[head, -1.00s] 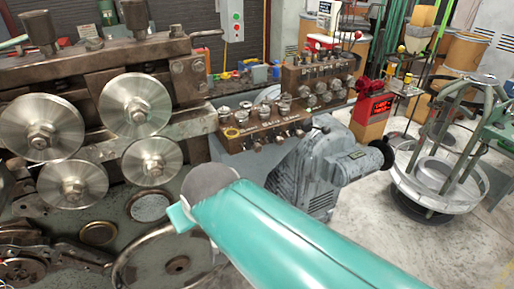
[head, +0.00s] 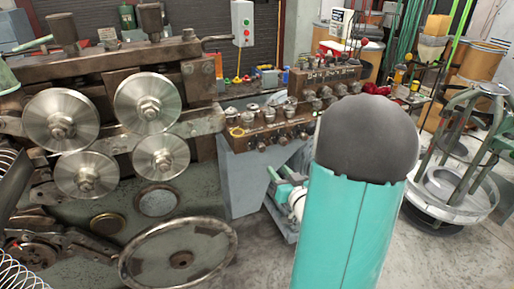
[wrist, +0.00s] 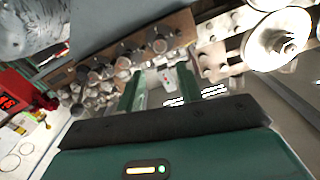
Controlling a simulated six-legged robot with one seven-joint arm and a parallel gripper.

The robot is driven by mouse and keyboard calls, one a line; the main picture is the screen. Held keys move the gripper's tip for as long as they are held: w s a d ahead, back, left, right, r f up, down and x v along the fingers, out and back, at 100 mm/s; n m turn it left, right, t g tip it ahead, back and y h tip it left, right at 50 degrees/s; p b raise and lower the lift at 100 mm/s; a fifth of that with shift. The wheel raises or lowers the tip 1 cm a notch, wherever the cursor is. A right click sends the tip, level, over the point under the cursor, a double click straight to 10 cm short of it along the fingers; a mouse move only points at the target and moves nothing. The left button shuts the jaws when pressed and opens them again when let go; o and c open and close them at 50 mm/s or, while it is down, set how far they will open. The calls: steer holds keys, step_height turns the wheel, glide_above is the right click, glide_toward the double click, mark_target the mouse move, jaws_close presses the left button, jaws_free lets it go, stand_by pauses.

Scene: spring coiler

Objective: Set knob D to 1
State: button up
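A brown control panel (head: 262,133) with rows of metal knobs (head: 271,113) stands right of the rollers in the head view. Its knobs also show in the wrist view (wrist: 128,52), upper left of my gripper. The labels are too small to read, so I cannot tell which knob is D or where it points. My gripper (wrist: 160,78) shows in the wrist view with two green fingers apart and nothing visible between them. It appears apart from the knobs. In the head view I cannot make out its fingertips; my turquoise arm blocks part of the view right of the panel.
A second knob row (head: 325,97) stands behind the panel. A wire reel stand (head: 450,185) is at right. A red display box (wrist: 12,100) shows at the wrist view's left. Floor at lower right looks clear.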

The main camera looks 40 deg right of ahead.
mark_target(263, 149)
steer(key=x, duration=1.3)
steer(key=shift+w+d+r, duration=0.1)
steer(key=shift+w+d, duration=0.05)
steer(key=shift+w, duration=0.1)
steer(key=c, duration=0.7)
